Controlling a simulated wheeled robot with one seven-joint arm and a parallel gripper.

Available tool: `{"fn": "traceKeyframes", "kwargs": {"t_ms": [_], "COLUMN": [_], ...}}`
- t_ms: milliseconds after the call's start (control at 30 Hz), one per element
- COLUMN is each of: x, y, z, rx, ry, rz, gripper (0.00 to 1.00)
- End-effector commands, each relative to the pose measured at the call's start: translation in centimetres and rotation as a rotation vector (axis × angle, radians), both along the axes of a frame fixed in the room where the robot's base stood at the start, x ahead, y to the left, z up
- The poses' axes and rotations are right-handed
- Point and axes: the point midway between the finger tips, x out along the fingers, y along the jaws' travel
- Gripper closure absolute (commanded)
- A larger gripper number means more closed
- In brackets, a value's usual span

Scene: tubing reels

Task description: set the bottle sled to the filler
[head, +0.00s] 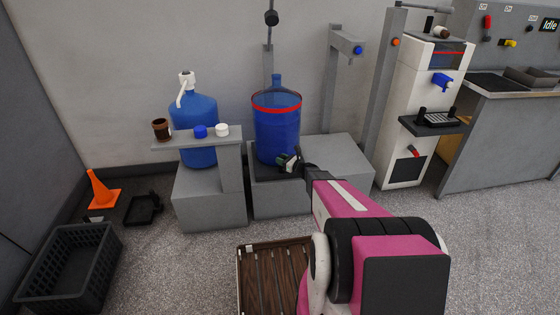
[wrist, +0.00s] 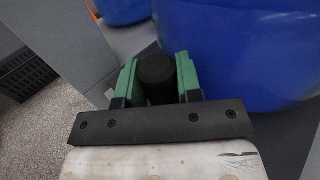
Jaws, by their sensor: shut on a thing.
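A large blue bottle (head: 277,130) with a red band near its top stands upright on a dark, flat sled (head: 262,174) on a low grey plinth. My gripper (head: 289,161) is at the front of the sled, low beside the bottle. In the wrist view its green fingers (wrist: 156,75) are shut on a black round knob (wrist: 155,68), with the blue bottle (wrist: 245,50) close behind on the right. The knob's join to the sled is hidden. A grey post with an overhanging arm (head: 346,42) and blue button stands right of the bottle; I cannot tell if it is the filler.
Bare plinth top (head: 335,155) lies right of the bottle. A second blue bottle (head: 196,130) with a white pump stands left, behind a grey shelf (head: 190,143) holding caps. A white dispenser (head: 420,105) stands right. A black crate (head: 70,265) and orange cone (head: 102,190) are on the floor.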

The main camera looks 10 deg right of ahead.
Motion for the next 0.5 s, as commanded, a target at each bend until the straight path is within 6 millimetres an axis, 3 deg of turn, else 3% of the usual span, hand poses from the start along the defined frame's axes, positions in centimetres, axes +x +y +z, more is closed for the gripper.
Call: {"fn": "traceKeyframes", "kwargs": {"t_ms": [267,500], "x": [0.1,0.2], "y": [-7.1,-15.7], "z": [-0.1,-0.1], "rx": [-0.001,-0.001], "ry": [-0.001,-0.001], "rz": [-0.010,-0.011], "gripper": [1.00,1.00]}}
